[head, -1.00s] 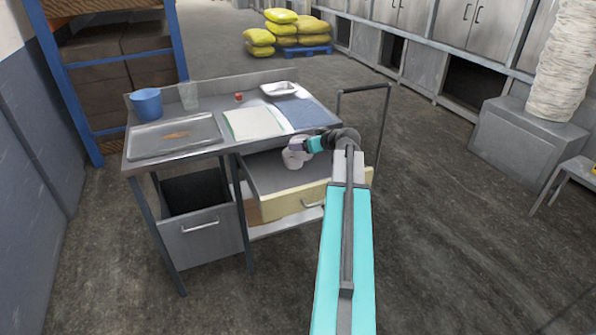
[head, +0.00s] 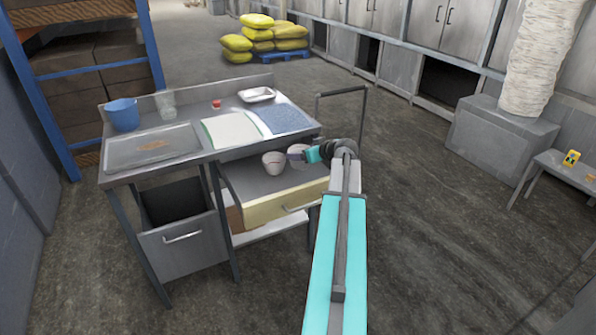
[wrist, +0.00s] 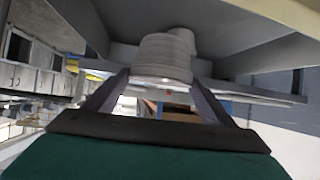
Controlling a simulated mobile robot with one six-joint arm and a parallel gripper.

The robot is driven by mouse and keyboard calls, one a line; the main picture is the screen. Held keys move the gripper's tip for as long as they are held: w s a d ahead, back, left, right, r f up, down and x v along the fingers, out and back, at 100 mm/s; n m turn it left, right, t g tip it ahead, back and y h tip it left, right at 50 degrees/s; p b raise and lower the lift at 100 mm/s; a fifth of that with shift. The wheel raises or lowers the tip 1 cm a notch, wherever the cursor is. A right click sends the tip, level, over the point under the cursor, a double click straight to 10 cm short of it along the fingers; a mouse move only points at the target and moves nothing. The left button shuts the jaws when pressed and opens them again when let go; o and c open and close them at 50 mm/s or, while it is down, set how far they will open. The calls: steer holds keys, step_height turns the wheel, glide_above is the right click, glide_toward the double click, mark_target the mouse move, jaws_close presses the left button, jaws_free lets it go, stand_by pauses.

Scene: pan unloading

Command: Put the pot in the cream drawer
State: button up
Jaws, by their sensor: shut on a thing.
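The cream drawer (head: 262,211) stands pulled open under the right part of the steel worktable. A pale pot (head: 274,163) stands upright in it toward the back. My gripper (head: 304,153) is shut on a second pale pot (head: 296,150), at the right of the first one, over or in the drawer; its exact height is unclear. In the wrist view the held pot (wrist: 164,58) sits between the fingers (wrist: 160,90), with the other pot (wrist: 182,38) partly hidden behind it.
The worktable (head: 180,158) carries a blue bucket (head: 123,115), a clear cup (head: 166,104), a tray (head: 152,147), a white dish (head: 257,94) and flat sheets. Its top overhangs the drawer's back. A grey drawer (head: 187,246) is open at left. A cart handle (head: 342,91) rises behind.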

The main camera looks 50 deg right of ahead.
mark_target(304, 169)
steer(key=shift+f+p, duration=0.4)
steer(key=shift+f, duration=1.9)
steer(key=shift+f+p, duration=0.45)
steer(key=shift+f, duration=1.4)
steer(key=shift+f, duration=0.15)
steer(key=o, duration=1.1)
steer(key=shift+r, duration=0.25)
steer(key=shift+s+a+r, duration=0.15)
steer(key=shift+s+a, duration=0.05)
steer(key=shift+s, duration=0.45)
steer(key=b+v, duration=0.2)
steer(key=v, duration=0.8)
steer(key=shift+s+r+b, duration=0.2)
steer(key=shift+b, duration=0.2)
